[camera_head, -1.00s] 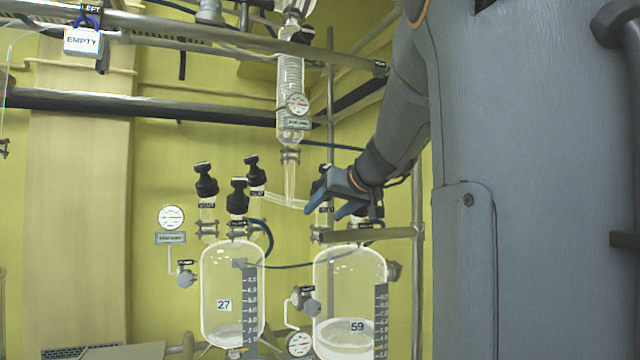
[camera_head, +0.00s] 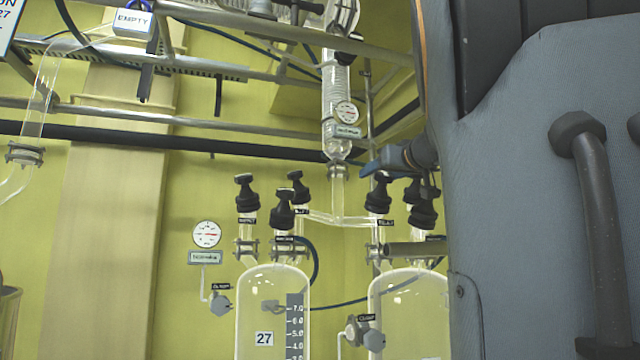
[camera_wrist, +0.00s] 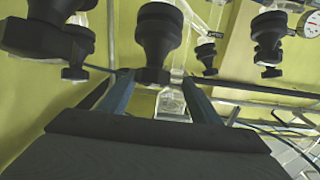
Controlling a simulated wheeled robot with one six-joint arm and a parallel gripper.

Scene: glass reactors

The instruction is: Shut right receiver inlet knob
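The right receiver (camera_head: 405,315) is a clear glass vessel at the lower right of the head view, partly hidden by my arm. Several black knobs stand above it. The left one of these (camera_head: 379,196) is on the glass branch joining the central tube; its small label is unreadable, so I cannot confirm it as the inlet knob. My gripper (camera_head: 380,168) shows with blue fingers just above that knob. In the wrist view my gripper (camera_wrist: 155,79) is open, fingers apart, with a black knob (camera_wrist: 158,38) in line with the gap. Contact cannot be told.
The left receiver (camera_head: 272,318), labelled 27, stands beside it with its own black knobs (camera_head: 283,208). A glass condenser column (camera_head: 337,85) with a gauge rises above. Metal rails (camera_head: 200,65) cross at the top. A wall gauge (camera_head: 206,234) is at left.

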